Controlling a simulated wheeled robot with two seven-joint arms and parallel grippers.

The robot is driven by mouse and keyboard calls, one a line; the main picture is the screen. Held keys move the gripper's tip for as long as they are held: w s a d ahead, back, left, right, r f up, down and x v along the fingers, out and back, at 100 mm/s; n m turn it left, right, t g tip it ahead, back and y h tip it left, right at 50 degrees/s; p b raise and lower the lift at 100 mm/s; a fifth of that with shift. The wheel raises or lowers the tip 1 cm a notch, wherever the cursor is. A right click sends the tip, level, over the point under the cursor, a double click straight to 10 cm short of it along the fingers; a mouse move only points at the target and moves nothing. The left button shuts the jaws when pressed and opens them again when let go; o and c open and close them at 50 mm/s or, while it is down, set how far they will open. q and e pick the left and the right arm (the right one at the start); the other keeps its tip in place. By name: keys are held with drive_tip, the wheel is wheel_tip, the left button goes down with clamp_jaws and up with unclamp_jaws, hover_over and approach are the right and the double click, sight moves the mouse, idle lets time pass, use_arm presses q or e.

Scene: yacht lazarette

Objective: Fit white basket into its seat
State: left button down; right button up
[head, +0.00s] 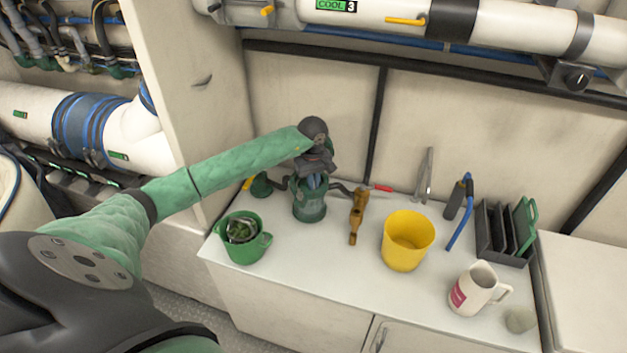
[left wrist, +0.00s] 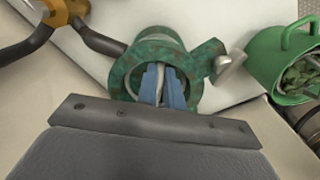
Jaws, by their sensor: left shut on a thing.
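The green strainer housing (head: 309,207) stands upright on the white counter, its round open mouth facing up. My left gripper (head: 316,182) is above it, fingers pointing down into the mouth. In the left wrist view the blue fingers of the left gripper (left wrist: 163,92) are inside the rim of the housing (left wrist: 128,76). They are shut on a thin whitish part between them, which seems to be the white basket (left wrist: 160,78). The rest of the basket and the seat inside the housing are hidden by the fingers and wall. My right gripper is not in view.
A green bucket (head: 233,252) holding a metal basket with green weed stands left. The counter's front middle is clear.

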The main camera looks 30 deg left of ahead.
use_arm(q)
drive_tip(key=shift+f, duration=0.3)
drive_tip(key=c, duration=1.8)
unclamp_jaws()
